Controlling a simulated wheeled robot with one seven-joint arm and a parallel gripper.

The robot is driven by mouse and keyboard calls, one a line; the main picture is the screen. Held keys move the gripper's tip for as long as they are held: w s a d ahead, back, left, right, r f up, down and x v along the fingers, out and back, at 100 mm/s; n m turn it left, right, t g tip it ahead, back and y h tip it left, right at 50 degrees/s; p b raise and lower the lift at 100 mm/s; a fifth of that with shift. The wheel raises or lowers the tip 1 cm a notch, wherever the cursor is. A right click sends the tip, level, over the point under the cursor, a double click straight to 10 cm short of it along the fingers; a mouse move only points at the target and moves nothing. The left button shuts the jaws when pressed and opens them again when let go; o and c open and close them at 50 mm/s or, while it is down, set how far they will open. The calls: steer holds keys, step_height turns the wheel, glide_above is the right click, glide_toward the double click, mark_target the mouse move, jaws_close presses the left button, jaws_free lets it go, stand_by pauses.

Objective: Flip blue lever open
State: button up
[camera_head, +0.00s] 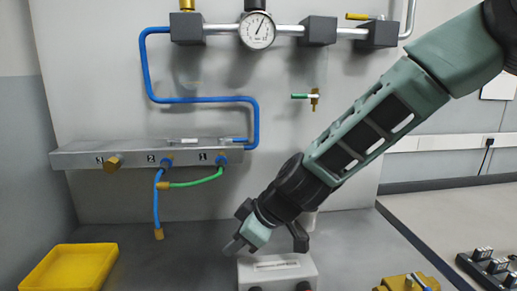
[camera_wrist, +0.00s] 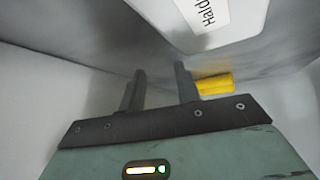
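No lever stands out clearly as the blue one. A small blue part (camera_head: 418,281) sits on a yellow block at the bottom right of the head view, partly cut off; I cannot tell whether it is a lever. The wall valve (camera_head: 314,97) has a green handle. My gripper (camera_head: 234,246) points down and left above the bench, in front of the manifold and left of the yellow block. In the wrist view its two fingers (camera_wrist: 160,86) stand apart with nothing between them. No blue part shows in the wrist view.
A grey manifold (camera_head: 80,156) with blue and green hoses is on the back panel. A yellow tray (camera_head: 70,268) lies at the lower left. A white labelled box (camera_head: 278,268) stands just below my gripper. A gauge (camera_head: 257,30) and pipe run along the top.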

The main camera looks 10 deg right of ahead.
steer(key=shift+w+d+f+m+g+y, duration=0.3)
steer(key=shift+w+m+g+y, duration=0.1)
steer(key=shift+w+m, duration=0.2)
steer(key=w+d+r+m+g+y+b, duration=0.1)
steer(key=w+d+r+m+y+b, duration=0.3)
steer(key=d+r, duration=0.6)
steer(key=w+d+r+m+y+b, duration=0.2)
steer(key=w+d+r+m+y, duration=0.3)
steer(key=d+r, duration=0.55)
steer(key=n+y+p, duration=0.1)
steer(key=n+p, duration=0.1)
glide_toward(234, 141)
steer(key=a, duration=0.2)
steer(key=w+a, duration=0.1)
steer(key=a, duration=0.1)
steer(key=shift+w+a+f, duration=0.1)
steer(key=shift+a, duration=0.05)
jaws_close()
